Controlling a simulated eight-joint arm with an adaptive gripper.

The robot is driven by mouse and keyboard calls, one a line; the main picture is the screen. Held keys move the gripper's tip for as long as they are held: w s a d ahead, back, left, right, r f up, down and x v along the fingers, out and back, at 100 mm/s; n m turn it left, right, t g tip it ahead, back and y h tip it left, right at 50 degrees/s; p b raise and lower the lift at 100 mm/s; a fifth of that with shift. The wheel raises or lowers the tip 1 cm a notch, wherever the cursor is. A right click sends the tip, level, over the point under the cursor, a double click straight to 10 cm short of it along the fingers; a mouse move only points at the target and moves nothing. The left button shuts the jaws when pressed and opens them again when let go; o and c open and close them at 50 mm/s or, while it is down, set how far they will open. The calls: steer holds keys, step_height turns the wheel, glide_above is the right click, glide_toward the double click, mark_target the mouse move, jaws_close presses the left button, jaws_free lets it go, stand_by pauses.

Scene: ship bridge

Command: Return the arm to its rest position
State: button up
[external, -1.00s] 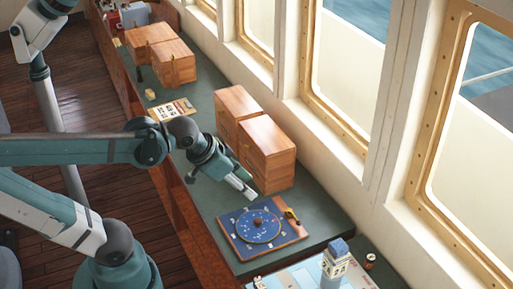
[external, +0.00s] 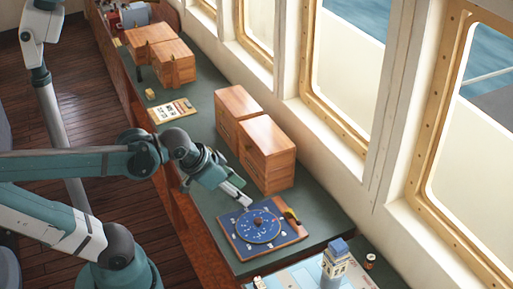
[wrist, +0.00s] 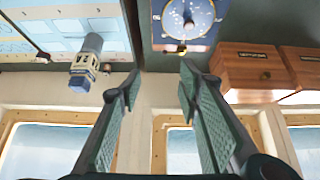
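My gripper (external: 240,198) is over the green counter, just behind and left of a square board with a blue round dial (external: 258,227). In the wrist view my gripper (wrist: 161,68) shows two green-padded fingers spread apart with nothing between them. The dial board also shows in the wrist view (wrist: 187,20), beyond the fingertips at the top. From the external view I cannot tell whether the fingertips touch the board or hover over it.
Wooden drawer boxes (external: 266,155) stand behind the board by the windows, and more boxes (external: 174,60) stand farther along the counter (external: 200,110). A clipboard (external: 173,110) lies between them.

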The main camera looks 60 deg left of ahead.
steer(key=shift+f+b, duration=2.35)
steer(key=shift+f, duration=0.4)
